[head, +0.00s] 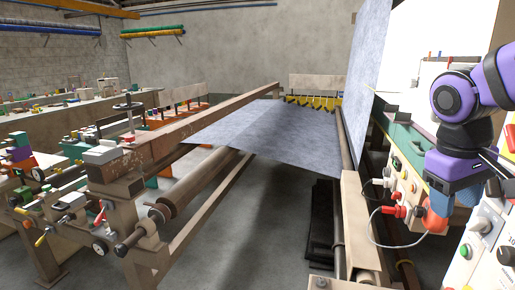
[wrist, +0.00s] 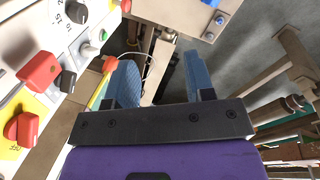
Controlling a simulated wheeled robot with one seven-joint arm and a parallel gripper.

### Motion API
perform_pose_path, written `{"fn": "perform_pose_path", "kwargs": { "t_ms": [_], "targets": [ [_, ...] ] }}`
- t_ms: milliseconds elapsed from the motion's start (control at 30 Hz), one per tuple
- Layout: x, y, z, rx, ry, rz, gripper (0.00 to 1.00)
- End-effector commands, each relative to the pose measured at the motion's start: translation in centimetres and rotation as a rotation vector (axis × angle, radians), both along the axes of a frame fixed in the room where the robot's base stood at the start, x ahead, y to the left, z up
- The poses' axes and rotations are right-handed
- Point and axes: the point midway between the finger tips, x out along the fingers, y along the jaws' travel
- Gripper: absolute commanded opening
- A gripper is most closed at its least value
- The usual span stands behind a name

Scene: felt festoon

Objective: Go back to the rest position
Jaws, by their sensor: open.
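My gripper (head: 452,205) hangs from my purple and black arm at the right of the head view, beside a machine control panel (head: 405,200). In the wrist view my gripper (wrist: 161,75) shows two blue fingers spread apart, with nothing held between them. An orange-red rounded part (head: 436,219) shows right at the fingers in the head view; I cannot tell whether they touch it.
A control panel (wrist: 65,50) with red and dark knobs is close to the left finger. A cable (head: 375,228) loops near the gripper. Grey floor (head: 270,225) is open below.

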Motion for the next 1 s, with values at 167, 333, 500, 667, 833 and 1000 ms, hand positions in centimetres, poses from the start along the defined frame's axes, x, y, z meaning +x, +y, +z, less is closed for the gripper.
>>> {"fn": "perform_pose_path", "kwargs": {
  "t_ms": [167, 333, 500, 667, 833, 1000],
  "targets": [
    [-3.1, 0.9, 1.6, 0.103, -0.167, -0.043, 0.49],
    [-5.5, 2.0, 2.6, 0.184, -0.314, -0.077, 0.49],
    [-6.9, 2.7, 3.2, 0.234, -0.414, -0.098, 0.49],
    [-7.5, 2.9, 3.3, 0.252, -0.450, -0.107, 0.49],
    [-7.5, 3.0, 3.3, 0.252, -0.451, -0.107, 0.49],
    [-7.5, 3.0, 3.3, 0.252, -0.451, -0.107, 0.49]
  ]
}}
